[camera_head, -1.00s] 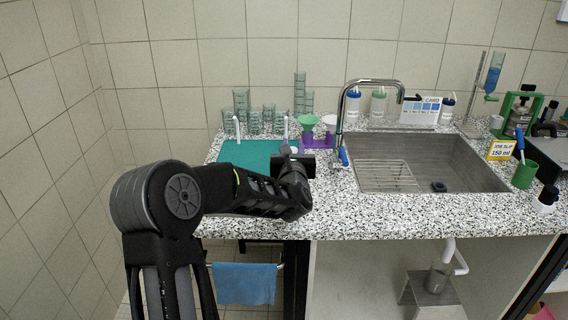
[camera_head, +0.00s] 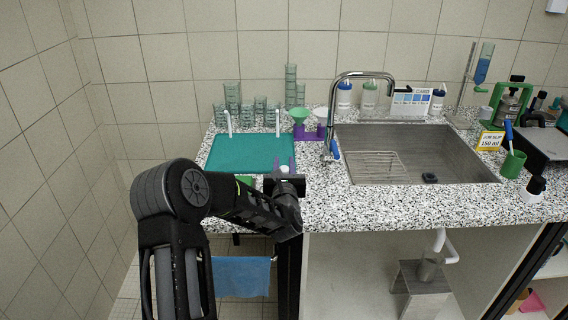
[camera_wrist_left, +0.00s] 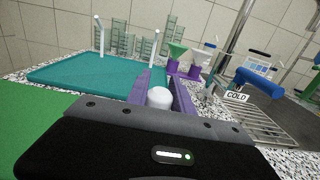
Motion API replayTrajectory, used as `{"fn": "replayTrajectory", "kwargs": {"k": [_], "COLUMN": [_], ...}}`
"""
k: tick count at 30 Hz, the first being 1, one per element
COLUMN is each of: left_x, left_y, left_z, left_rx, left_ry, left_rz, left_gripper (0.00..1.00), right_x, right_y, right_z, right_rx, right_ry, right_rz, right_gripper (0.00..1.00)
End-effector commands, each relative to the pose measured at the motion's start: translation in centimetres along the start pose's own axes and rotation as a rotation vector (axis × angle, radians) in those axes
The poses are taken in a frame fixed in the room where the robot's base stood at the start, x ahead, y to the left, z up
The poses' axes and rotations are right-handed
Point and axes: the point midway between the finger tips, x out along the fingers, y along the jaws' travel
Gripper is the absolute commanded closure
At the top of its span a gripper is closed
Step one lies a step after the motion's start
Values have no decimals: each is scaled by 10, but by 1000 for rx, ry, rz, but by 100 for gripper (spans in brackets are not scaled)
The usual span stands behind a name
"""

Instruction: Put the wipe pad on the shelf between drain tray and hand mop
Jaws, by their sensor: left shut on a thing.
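My left gripper (camera_head: 284,168) is above the counter's front left part, its purple fingers pointing away from me. It is shut on a small white rounded thing, which shows between the fingers in the left wrist view (camera_wrist_left: 159,97). The rest of the held thing is hidden behind the gripper, so I cannot tell whether it is the wipe pad. A green flat surface (camera_wrist_left: 28,125) fills the left of the wrist view beside the gripper; its link to the held thing is unclear. I cannot make out the drain tray or the hand mop for certain. My right gripper is not in view.
A teal mat (camera_head: 240,152) with two white posts lies beyond the gripper. Beakers (camera_head: 233,95), funnels (camera_head: 300,117) and the tap (camera_head: 341,100) stand behind; the sink (camera_head: 460,160) is right. A blue cloth (camera_head: 241,276) hangs below. A small stool (camera_head: 416,282) stands under the counter.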

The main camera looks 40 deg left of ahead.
Motion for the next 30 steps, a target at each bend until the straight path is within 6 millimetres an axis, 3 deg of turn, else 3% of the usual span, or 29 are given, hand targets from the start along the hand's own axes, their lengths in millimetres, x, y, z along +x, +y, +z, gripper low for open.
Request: {"fn": "replayTrajectory", "kwargs": {"k": [8,9,16,26,30], "left_x": [0,0,0,0,-12], "left_y": [0,0,0,0,0], "left_z": [-2,-1,-1,2,-1], "left_rx": [0,0,0,0,1], "left_ry": [-1,0,0,0,0], "left_rz": [0,0,0,0,-1], "left_gripper": [100,69,51,51,51], "right_x": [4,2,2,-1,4], "right_y": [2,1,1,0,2], "right_z": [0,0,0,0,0], "right_rx": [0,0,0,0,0], "right_ry": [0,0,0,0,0], "right_rz": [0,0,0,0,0], "right_gripper": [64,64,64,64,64]}}
